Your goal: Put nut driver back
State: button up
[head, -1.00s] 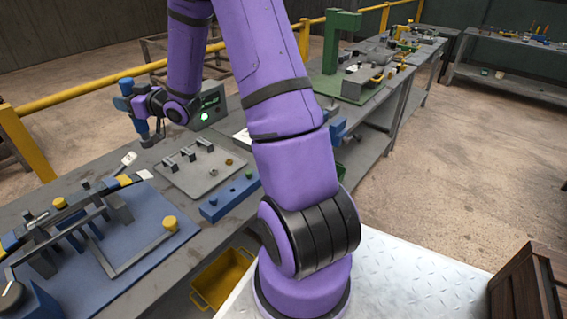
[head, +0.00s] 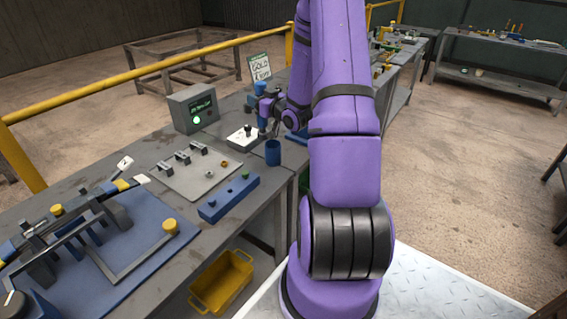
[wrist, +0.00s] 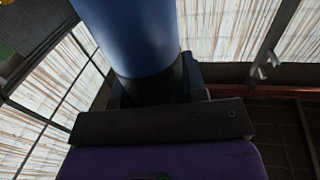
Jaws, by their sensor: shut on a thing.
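My gripper (head: 265,104) is over the far part of the bench, beside the purple wrist joint. It is shut on the nut driver (head: 260,88), whose blue handle end shows above the jaws. In the wrist view the blue handle (wrist: 130,35) rises large between the jaws of my gripper (wrist: 155,95), with a dark collar at its lower end. The lower tip is small and unclear in the head view. A blue cup-shaped holder (head: 273,152) stands at the bench's front edge, just below and apart from my gripper.
A grey plate with clamps (head: 190,172), a blue strip (head: 228,198) and a blue mat (head: 130,268) lie nearer. A yellow bin (head: 222,283) sits below.

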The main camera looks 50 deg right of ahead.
notch_tip(320, 180, down, 10)
jog(key=s+d, duration=0.2)
jog(key=shift+s+d+f+h, duration=0.15)
jog(key=shift+d+f+h, duration=0.05)
jog(key=shift+f+h, duration=0.1)
dwell(0.5)
jog(key=o, duration=1.2)
jog(key=shift+f, duration=0.1)
